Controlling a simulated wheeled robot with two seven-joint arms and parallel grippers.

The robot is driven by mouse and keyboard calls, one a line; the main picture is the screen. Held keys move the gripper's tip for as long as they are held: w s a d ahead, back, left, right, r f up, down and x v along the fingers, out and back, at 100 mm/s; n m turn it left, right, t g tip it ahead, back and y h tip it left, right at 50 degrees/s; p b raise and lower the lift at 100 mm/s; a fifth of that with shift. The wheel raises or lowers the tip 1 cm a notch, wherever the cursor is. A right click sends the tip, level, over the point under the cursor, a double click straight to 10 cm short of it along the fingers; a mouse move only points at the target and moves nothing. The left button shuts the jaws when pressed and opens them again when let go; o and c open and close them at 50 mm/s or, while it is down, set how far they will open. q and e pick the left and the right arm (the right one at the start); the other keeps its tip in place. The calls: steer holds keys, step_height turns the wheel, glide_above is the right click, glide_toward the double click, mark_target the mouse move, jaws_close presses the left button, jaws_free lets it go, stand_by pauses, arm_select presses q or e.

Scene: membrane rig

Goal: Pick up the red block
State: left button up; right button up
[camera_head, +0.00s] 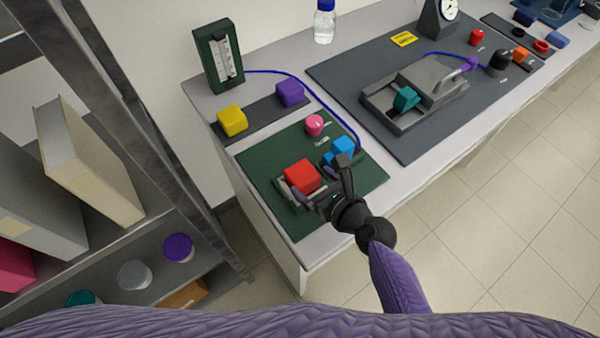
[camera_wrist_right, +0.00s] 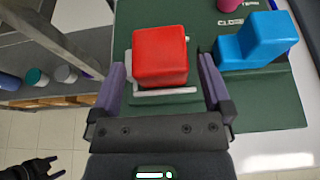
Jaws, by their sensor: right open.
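The red block (camera_head: 301,176) sits in a small grey holder (camera_head: 284,189) on the green mat (camera_head: 262,163). In the right wrist view the red block (camera_wrist_right: 160,56) lies ahead of my right gripper (camera_wrist_right: 166,84), roughly centred between its two fingers. The fingers are apart and nothing is held. In the head view my right gripper (camera_head: 331,192) is at the block's right side, and its arm comes up from the lower right. Contact with the block cannot be made out. A dark part, apparently my left gripper (camera_wrist_right: 38,168), shows small at the lower left of the wrist view; its jaws are unclear.
A blue stepped block (camera_head: 342,149) and a pink knob (camera_head: 314,125) are close by on the mat. Yellow (camera_head: 232,121) and purple (camera_head: 290,93) blocks stand behind, near a gauge (camera_head: 218,57). A grey rig (camera_head: 415,92) is to the right. Shelving (camera_head: 190,200) stands left.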

mark_target(302, 174)
steer(key=b+x, duration=0.1)
steer(key=x, duration=0.4)
steer(key=shift+w+a+f+b, duration=0.1)
steer(key=shift+w+a+b, duration=0.1)
steer(key=shift+b, duration=0.15)
steer(key=shift+s, duration=0.1)
steer(key=c, duration=1.1)
